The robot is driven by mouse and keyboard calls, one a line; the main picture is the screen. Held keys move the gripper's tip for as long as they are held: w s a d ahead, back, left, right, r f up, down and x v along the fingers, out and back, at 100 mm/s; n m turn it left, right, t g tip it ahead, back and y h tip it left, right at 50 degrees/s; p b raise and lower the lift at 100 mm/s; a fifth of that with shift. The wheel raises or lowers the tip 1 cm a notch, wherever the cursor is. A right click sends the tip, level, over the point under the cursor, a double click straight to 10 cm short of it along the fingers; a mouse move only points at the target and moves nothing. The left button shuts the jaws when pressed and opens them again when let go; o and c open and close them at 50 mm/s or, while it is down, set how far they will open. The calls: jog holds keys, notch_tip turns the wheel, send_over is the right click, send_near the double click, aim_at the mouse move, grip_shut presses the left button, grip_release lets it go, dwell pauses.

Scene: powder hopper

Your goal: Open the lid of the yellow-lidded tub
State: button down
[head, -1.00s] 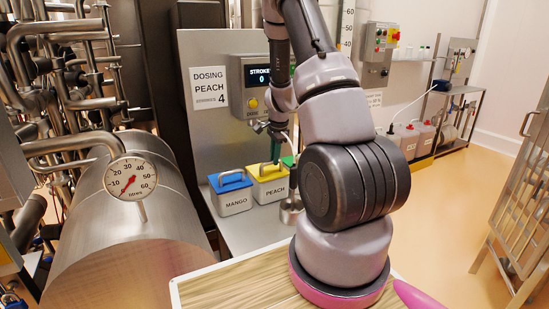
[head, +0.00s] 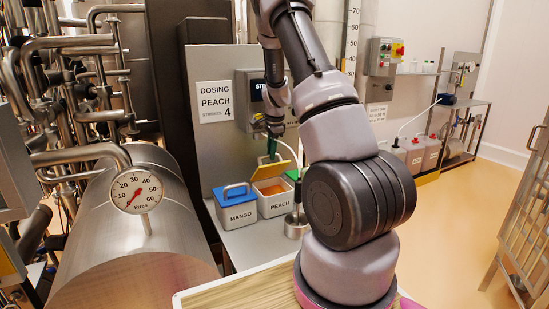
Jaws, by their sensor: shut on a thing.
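The yellow-lidded tub (head: 278,206) is a white box labelled PEACH on the steel counter, right of the MANGO tub. Its yellow lid (head: 274,171) is tilted up at the back, and orange-brown contents show in the open top. My gripper (head: 272,152) is above the lid, with green fingers shut on the lid's handle. The handle itself is mostly hidden behind the raised lid and fingers.
The blue-lidded MANGO tub (head: 237,207) stands close on the left, lid shut. A green-lidded tub (head: 292,175) is partly hidden behind my arm. A metal cylinder with a rod (head: 296,223) stands at the right front. The dosing panel (head: 215,102) rises behind.

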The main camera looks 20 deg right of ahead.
jog(key=shift+w+a, duration=0.1)
jog(key=shift+w, duration=0.7)
jog(key=c, duration=0.8)
grip_release()
jog(key=shift+w, duration=0.1)
jog(key=shift+r, duration=0.1)
jog(key=v, duration=1)
jog(key=shift+r, duration=0.35)
